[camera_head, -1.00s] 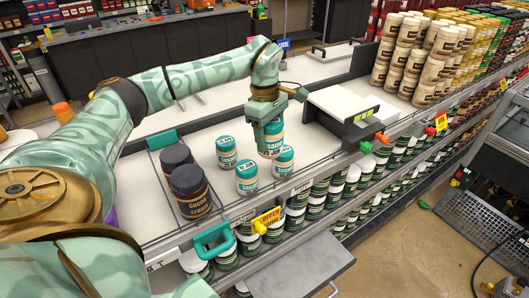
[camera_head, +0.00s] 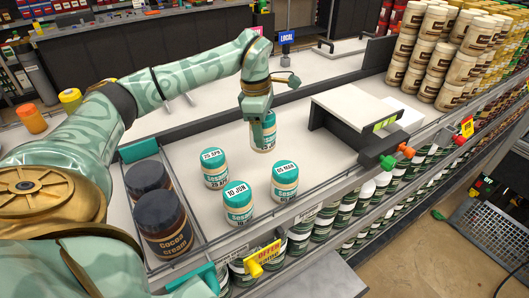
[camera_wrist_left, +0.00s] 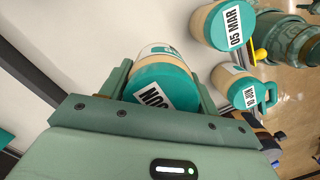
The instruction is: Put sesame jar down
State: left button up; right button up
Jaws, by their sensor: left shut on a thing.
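My left gripper (camera_head: 257,116) is shut on a sesame jar (camera_head: 264,141) with a teal lid, held upright with its lid between the fingers. The held jar also shows in the left wrist view (camera_wrist_left: 165,85), its lid label partly hidden by the gripper. I cannot tell whether its base touches the white shelf (camera_head: 325,180). Three similar jars stand upright on the shelf: 25 APR (camera_head: 214,170), 10 JUN (camera_head: 238,206) and 05 MAR (camera_head: 285,183). The held jar is behind them, apart from them. My right gripper is not in view.
Dark cocoa cream jars (camera_head: 163,228) stand in a wire-sided section at left. A grey and white divider block (camera_head: 360,115) is to the right of the held jar. Stacked beige jars (camera_head: 430,55) stand farther right. White shelf around the held jar is clear.

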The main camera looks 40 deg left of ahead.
pick_arm(q)
notch_tip(320, 180, down, 5)
jog(key=shift+s+d+f+b, duration=0.1)
jog(key=shift+f+b, duration=0.1)
jog(key=shift+b, duration=0.3)
notch_tip(320, 180, down, 3)
jog(key=shift+f+b, duration=0.2)
jog(key=shift+b, duration=0.15)
jog(key=shift+r, duration=0.1)
jog(key=o, duration=1.3)
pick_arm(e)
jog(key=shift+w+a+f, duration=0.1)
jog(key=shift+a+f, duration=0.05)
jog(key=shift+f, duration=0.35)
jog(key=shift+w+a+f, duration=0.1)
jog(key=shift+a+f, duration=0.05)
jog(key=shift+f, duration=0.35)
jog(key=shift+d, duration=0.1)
